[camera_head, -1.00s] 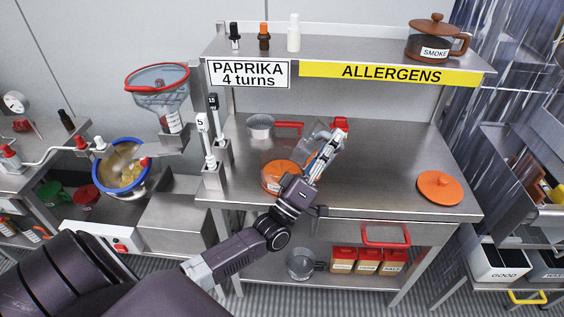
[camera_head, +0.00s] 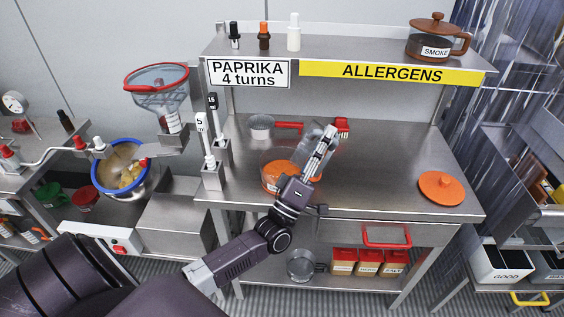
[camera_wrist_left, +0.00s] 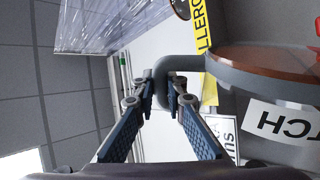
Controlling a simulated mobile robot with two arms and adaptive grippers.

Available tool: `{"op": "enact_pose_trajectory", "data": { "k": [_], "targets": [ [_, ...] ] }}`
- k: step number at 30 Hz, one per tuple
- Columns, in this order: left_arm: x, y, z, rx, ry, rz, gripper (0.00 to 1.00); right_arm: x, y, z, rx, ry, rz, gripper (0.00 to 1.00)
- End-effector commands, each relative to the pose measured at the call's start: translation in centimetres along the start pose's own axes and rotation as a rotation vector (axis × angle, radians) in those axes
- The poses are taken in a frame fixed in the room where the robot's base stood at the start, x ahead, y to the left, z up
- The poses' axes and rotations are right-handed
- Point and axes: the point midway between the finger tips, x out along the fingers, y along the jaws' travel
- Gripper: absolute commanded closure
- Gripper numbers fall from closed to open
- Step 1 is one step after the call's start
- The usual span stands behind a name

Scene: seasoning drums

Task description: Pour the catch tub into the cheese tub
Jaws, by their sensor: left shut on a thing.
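My left gripper (camera_head: 327,138) is shut on the grey handle (camera_wrist_left: 180,65) of the catch tub, a clear tub (camera_head: 308,140) that looks tilted above the table. In the left wrist view the fingers (camera_wrist_left: 160,95) close around this handle, and part of a white label ending in "TCH" (camera_wrist_left: 283,122) shows on the tub. Brown-orange stuff shows at its rim. A clear tub with orange contents (camera_head: 270,184), likely the cheese tub, stands on the table just left of and below the held tub. My gripper and arm partly hide it. My right gripper is not in view.
An orange lid (camera_head: 441,188) lies on the table's right side. A small sieve with a red handle (camera_head: 262,122) lies behind the tubs. Two posts tagged 5 and 15 (camera_head: 207,150) stand at the left edge. A shelf (camera_head: 350,48) overhangs the back. The right of the table is mostly clear.

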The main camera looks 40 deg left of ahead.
Motion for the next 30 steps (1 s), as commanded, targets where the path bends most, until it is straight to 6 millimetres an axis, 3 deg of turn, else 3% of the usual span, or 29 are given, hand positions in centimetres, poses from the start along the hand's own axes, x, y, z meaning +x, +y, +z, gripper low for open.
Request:
{"op": "enact_pose_trajectory", "data": {
  "k": [30],
  "targets": [
    [-0.2, -0.2, -3.0, -0.102, 0.094, 0.008, 1.00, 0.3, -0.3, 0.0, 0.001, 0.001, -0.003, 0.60]
  ]
}}
